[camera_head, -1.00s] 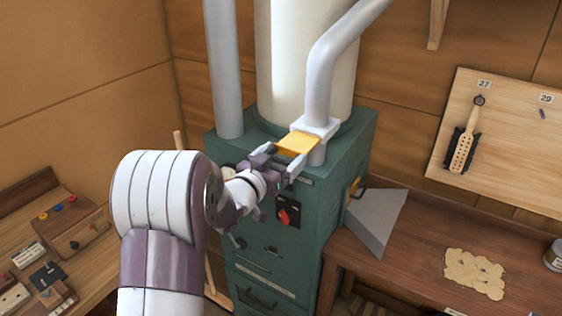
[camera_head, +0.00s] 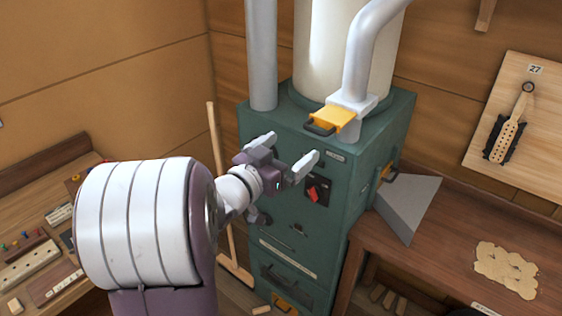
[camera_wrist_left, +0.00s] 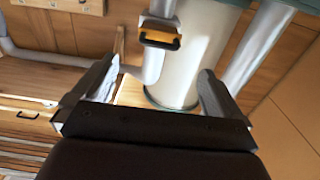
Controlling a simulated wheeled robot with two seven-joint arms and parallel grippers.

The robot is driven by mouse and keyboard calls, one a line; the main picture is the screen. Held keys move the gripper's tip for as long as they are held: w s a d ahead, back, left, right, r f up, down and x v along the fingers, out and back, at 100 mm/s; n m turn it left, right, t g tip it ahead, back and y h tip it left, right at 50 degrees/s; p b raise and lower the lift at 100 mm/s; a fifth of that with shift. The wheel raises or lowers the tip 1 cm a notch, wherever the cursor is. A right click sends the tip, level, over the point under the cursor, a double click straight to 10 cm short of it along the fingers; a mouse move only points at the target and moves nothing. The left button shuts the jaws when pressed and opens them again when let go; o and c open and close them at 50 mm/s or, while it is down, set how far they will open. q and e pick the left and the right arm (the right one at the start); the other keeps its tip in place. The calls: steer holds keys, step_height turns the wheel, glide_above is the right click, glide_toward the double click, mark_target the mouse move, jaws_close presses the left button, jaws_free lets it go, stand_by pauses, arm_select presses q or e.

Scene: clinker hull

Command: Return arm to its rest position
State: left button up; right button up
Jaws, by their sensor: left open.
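My left gripper (camera_head: 292,157) is open and empty in the head view, in front of the upper part of the green machine (camera_head: 330,240). The yellow slide gate (camera_head: 333,118) with a dark handle sits on the grey pipe (camera_head: 365,60), just above and behind the fingertips, apart from them. In the left wrist view the open fingers (camera_wrist_left: 157,85) show at both sides, and the yellow gate (camera_wrist_left: 159,38) lies beyond them. My right gripper is not in view.
A workbench (camera_head: 440,255) with a grey metal hood (camera_head: 408,205) stands right of the machine. A brush hangs on a board (camera_head: 540,130) on the right wall. A bench with small blocks (camera_head: 30,265) is at left. A broom (camera_head: 222,190) leans beside the machine.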

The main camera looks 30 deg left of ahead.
arm_select(q)
steer(key=shift+s+a, duration=0.15)
steer(key=shift+s, duration=0.85)
steer(key=s+a+f+n+g+y, duration=0.2)
steer(key=a+f+g+y, duration=0.15)
steer(key=f, duration=0.25)
steer(key=s+a+f+n+g+y, duration=0.2)
steer(key=s+a+f+g, duration=0.1)
steer(key=f+g, duration=0.25)
steer(key=s+d+f+m+g+h, duration=0.1)
steer(key=s+d+f+g+h, duration=0.1)
steer(key=d, duration=0.8)
steer(key=s+d+f+m+g+h, duration=0.2)
steer(key=s+d+f+g, duration=0.2)
steer(key=d+f, duration=0.3)
steer(key=d+g, duration=0.1)
steer(key=d, duration=0.2)
steer(key=shift+s+g, duration=0.15)
steer(key=shift+g, duration=0.15)
